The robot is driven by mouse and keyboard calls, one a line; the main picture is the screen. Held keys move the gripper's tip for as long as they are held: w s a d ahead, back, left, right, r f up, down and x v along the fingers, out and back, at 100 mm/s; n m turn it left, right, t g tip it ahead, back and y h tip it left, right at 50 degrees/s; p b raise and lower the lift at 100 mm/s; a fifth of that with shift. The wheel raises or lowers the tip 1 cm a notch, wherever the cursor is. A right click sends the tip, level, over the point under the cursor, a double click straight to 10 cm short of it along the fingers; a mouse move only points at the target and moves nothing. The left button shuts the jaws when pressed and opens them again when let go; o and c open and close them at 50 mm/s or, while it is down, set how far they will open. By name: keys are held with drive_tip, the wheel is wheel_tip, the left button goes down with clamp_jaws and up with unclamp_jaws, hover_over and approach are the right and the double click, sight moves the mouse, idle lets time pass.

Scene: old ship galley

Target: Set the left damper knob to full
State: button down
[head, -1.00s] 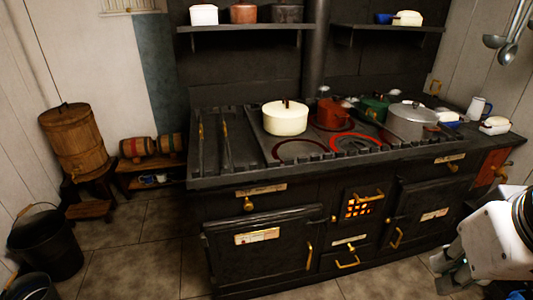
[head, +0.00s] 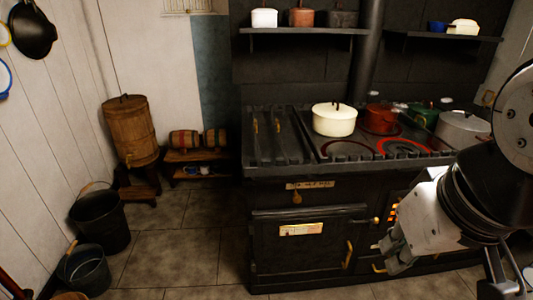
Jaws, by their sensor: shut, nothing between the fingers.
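The left damper knob (head: 297,198) is a small brass knob on the stove's black front, at the upper left above the oven door. A pale label plate (head: 310,185) sits just above it; its lettering is too small to read. My gripper (head: 380,257) is shut and empty at the lower right of the head view. In the picture it is right of and below the knob, clearly apart from it. My arm hides the right part of the stove front.
The black stove (head: 262,178) carries a cream pot (head: 334,120), a red pot (head: 381,120) and a grey pot (head: 462,129). The oven door (head: 295,245) has a brass handle (head: 348,254). Buckets (head: 100,222) stand at left. The tiled floor (head: 180,240) before the stove's left end is clear.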

sight(298, 201)
idle(0.3)
